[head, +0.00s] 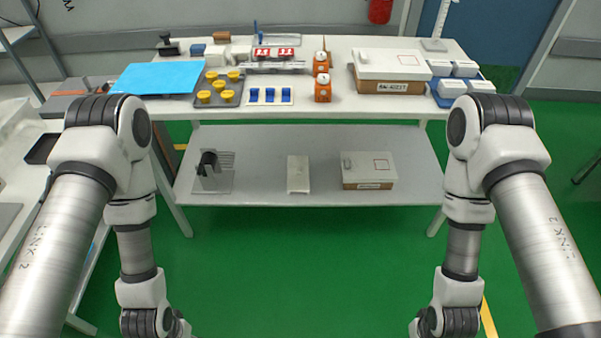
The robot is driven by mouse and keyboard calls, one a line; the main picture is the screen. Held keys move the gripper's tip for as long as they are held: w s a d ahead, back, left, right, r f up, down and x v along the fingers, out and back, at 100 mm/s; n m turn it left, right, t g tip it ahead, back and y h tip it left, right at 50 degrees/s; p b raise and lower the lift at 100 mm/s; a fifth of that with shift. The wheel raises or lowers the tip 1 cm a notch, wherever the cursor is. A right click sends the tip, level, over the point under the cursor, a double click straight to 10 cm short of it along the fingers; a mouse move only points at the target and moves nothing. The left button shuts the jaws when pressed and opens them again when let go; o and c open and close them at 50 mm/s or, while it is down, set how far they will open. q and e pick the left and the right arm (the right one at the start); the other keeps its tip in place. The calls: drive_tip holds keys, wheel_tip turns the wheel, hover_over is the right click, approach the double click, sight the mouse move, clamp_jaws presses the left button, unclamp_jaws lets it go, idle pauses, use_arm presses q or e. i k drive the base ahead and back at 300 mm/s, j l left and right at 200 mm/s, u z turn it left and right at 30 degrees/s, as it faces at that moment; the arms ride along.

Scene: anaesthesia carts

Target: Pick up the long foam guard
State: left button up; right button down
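I cannot clearly pick out a long foam guard in the head view. A long pale grey piece (275,66) lies across the back middle of the table top, behind the blue clips, but I cannot tell whether it is foam. Both my arms hang down at the two sides, in front of the table. Their wrists reach the bottom edge of the view, and both grippers are out of view below it.
The white table (340,103) holds a blue sheet (157,78), a tray of yellow cups (220,98), blue clips (270,95), orange blocks (323,87) and a white box (390,67). A lower shelf (255,150) holds another box (368,168). Green floor is clear in front.

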sight(298, 174)
drive_tip(key=i+l+z, duration=0.15)
drive_tip(key=i+l, duration=0.2)
drive_tip(key=i+l+z, duration=0.15)
drive_tip(key=i+l, duration=0.15)
drive_tip(key=i, duration=0.15)
drive_tip(key=i+l+z, duration=0.15)
drive_tip(key=i, duration=0.25)
drive_tip(key=l, duration=0.1)
